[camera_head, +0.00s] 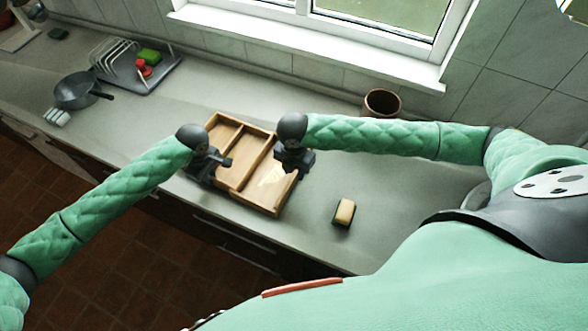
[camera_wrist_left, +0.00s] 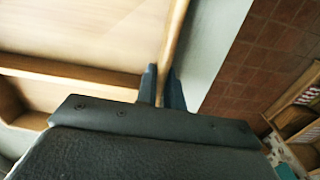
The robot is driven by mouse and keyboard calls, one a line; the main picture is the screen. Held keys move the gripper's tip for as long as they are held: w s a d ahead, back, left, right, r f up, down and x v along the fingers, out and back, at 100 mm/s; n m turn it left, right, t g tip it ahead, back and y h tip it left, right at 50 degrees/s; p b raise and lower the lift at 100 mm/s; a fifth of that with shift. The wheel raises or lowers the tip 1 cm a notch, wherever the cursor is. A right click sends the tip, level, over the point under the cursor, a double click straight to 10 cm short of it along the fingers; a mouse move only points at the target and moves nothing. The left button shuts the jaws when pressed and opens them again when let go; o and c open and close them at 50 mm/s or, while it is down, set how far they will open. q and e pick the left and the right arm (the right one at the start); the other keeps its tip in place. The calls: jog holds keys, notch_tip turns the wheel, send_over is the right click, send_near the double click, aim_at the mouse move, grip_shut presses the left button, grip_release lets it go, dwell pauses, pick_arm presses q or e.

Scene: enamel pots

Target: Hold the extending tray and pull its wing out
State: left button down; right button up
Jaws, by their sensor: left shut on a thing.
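The wooden extending tray (camera_head: 262,207) lies on the grey counter, with compartments split by dividers. A wider section, perhaps the wing, is at its right, with a bright patch of light on its floor. My left gripper (camera_head: 222,161) is at the tray's left part, toward its front edge. In the left wrist view the two fingers (camera_wrist_left: 162,88) stand on either side of the tray's wall (camera_wrist_left: 176,32), shut on it. My right gripper (camera_head: 294,166) is over the tray's right edge. Its fingertips are too dark and small to tell whether they are shut.
A yellow and green sponge (camera_head: 344,212) lies to the right of the tray. A brown pot (camera_head: 382,103) stands behind, near the window. A dish rack (camera_head: 118,60) and a dark pan (camera_head: 76,91) are at the far left. The counter's front edge runs close to the tray.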

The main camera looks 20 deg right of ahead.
jog(key=shift+r, duration=0.1)
notch_tip(320, 180, up, 12)
dwell(0.5)
pick_arm(q)
jog(key=c, duration=1.6)
grip_release()
jog(key=shift+r, duration=0.1)
jog(key=shift+r, duration=3.45)
